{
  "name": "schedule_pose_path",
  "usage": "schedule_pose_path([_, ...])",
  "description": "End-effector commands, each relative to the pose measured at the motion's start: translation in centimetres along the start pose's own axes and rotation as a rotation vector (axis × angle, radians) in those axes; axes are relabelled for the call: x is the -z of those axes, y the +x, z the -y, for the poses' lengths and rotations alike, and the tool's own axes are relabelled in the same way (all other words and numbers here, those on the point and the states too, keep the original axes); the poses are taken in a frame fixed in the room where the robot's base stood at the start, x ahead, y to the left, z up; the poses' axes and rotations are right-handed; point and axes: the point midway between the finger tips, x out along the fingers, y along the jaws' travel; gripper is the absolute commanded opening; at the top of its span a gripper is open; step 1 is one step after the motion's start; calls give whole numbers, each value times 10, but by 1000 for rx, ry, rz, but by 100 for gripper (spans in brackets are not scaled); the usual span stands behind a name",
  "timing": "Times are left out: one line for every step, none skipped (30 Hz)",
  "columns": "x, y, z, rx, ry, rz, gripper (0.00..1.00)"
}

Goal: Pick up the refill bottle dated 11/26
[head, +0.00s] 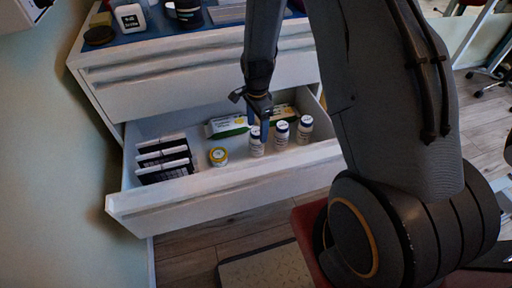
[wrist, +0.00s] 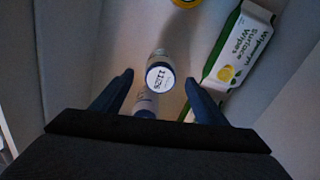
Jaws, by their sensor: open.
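A white refill bottle with a blue-rimmed cap sits in the open drawer (head: 226,190). In the wrist view the printed cap of this bottle (wrist: 160,76) appears to read 11/26. My gripper (wrist: 158,82) is open, pointing down, with a blue finger on each side of the cap in the picture; contact is not visible. In the head view my gripper (head: 258,130) is over the leftmost bottle (head: 256,148). Two similar bottles, a middle one (head: 281,138) and a right one (head: 304,131), stand beside it. Another bottle (wrist: 146,104) shows partly below the dated cap in the wrist view.
A green-and-white wipes pack (wrist: 238,48) lies beside the bottles. A yellow-lidded jar (head: 218,157) and several dark boxes (head: 163,160) fill the drawer's left part. The closed drawer above (head: 200,82) overhangs the back. The drawer's front wall rises nearby.

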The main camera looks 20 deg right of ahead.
Motion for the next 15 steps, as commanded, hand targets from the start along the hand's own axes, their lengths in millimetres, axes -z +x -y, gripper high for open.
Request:
schedule_pose_path([0,8,2,-1,13,0,66])
schedule_pose_path([1,11,2,-1,19,0,66])
schedule_pose_path([1,15,3,0,24,0,66])
schedule_pose_path([1,18,3,0,26,0,66])
schedule_pose_path([1,21,3,0,27,0,66])
schedule_pose_path([1,25,3,0,27,0,66])
schedule_pose_path([1,28,3,0,26,0,66])
schedule_pose_path([0,31,2,-1,26,0,66])
schedule_pose_path([0,34,2,-1,26,0,66])
schedule_pose_path([0,36,2,-1,25,0,66])
schedule_pose_path([0,37,2,0,25,0,66])
schedule_pose_path([0,40,2,0,25,0,66])
schedule_pose_path([0,42,2,0,25,0,66])
schedule_pose_path([0,46,2,0,24,0,66])
schedule_pose_path([0,51,1,-1,24,0,66])
